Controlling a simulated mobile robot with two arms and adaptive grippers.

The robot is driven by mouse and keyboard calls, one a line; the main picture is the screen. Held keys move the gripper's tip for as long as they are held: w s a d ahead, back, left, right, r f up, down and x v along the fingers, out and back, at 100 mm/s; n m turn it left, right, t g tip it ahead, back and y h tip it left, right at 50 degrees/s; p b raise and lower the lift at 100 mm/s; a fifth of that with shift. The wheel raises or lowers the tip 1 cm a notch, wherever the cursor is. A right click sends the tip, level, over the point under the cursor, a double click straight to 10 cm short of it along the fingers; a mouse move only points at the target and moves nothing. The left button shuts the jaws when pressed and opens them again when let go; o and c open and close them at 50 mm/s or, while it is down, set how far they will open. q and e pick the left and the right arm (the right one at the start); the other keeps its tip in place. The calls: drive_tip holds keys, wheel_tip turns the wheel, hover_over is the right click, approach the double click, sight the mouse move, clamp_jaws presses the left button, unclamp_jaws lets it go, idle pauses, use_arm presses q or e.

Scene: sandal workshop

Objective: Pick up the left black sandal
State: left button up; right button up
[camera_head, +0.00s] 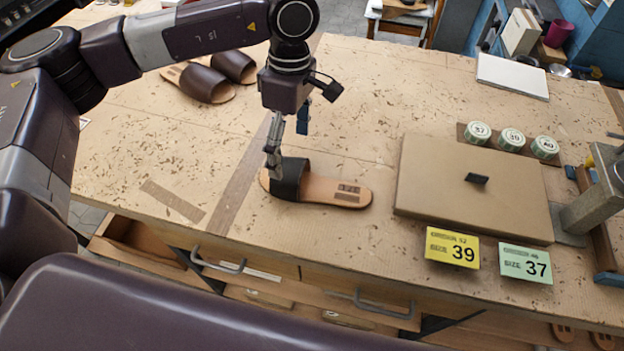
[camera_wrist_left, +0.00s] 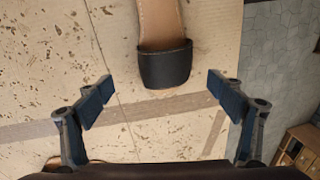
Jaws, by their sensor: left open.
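A black-strapped sandal (camera_head: 325,190) with a tan sole lies on the workbench near its front edge, toe to the left and heel to the right. My left gripper (camera_head: 273,160) hangs above its strap end in the head view and hides part of the toe. In the left wrist view the sandal's black strap (camera_wrist_left: 166,66) shows between and ahead of the fingers. My right gripper is not in view.
A brown sandal pair (camera_head: 215,75) lies at the back left. A closed cardboard box (camera_head: 470,195) stands right of the sandal, with a yellow size 39 card (camera_head: 452,248) and a green size 37 card (camera_head: 526,264) before it. Round tins (camera_head: 511,140) stand behind. Bare bench surrounds the sandal's left.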

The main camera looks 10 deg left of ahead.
sight(290, 164)
use_arm(q)
drive_tip(key=f+p, duration=0.1)
drive_tip(key=f, duration=0.1)
drive_tip(key=s+f+p, duration=0.1)
drive_tip(key=f, duration=0.1)
drive_tip(key=shift+s+f+p, duration=0.1)
drive_tip(key=shift+s+p, duration=0.1)
drive_tip(key=shift+p, duration=0.15)
drive_tip(key=shift+d+f, duration=0.1)
drive_tip(key=shift+f, duration=0.5)
drive_tip(key=c, duration=1.7)
drive_tip(key=shift+o, duration=0.2)
drive_tip(key=shift+r, duration=0.15)
